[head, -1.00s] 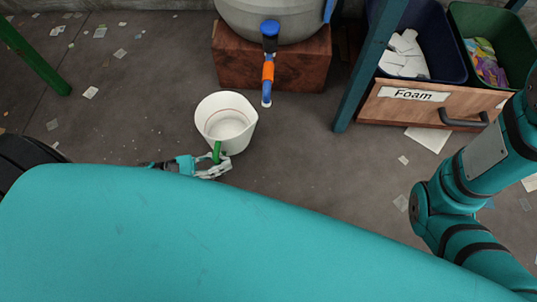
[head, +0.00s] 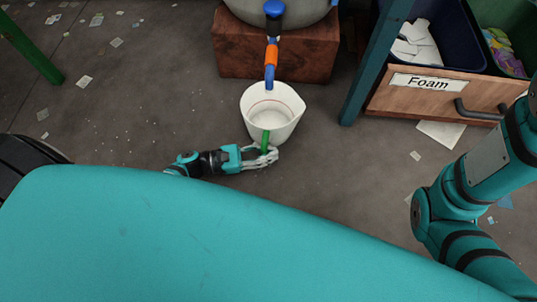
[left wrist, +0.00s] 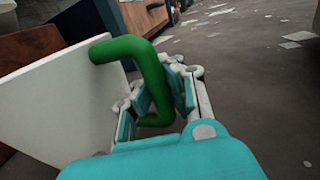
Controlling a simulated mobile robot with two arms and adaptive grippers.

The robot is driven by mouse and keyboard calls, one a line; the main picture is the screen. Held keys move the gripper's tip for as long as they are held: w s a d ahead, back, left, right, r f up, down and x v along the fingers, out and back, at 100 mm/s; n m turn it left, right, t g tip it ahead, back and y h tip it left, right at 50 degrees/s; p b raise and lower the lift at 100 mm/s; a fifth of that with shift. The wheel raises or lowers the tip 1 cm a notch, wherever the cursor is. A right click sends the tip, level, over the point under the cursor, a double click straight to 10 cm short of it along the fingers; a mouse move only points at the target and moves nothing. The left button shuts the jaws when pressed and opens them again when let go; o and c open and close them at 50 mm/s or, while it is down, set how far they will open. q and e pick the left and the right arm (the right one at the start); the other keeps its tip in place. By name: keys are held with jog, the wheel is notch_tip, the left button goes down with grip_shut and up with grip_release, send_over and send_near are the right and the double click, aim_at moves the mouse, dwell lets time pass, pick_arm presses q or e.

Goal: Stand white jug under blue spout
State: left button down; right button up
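The white jug (head: 290,128) is upright in the head view, its open mouth facing up and its green handle (head: 266,141) toward me. My left gripper (head: 266,157) is shut on the handle. The left wrist view shows the handle (left wrist: 150,62) between the gripper's fingers (left wrist: 160,95), beside the jug's white wall (left wrist: 60,115). The blue spout (head: 270,78), below an orange band, ends at the jug's far rim in the head view. I cannot tell whether the jug touches the floor. My right gripper is out of view; only its arm shows.
The spout belongs to a grey tank (head: 245,12) on a reddish-brown block (head: 235,50). A teal post (head: 365,85) stands right of it. Further right is a wooden drawer (head: 400,100) labelled Foam, with bins behind. Floor left of the jug is open, with scattered scraps.

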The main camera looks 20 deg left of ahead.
pick_arm(q)
jog(key=shift+r, duration=0.1)
jog(key=c, duration=1.5)
grip_release()
jog(key=shift+r, duration=0.1)
jog(key=p+v, duration=0.4)
jog(key=v, duration=0.8)
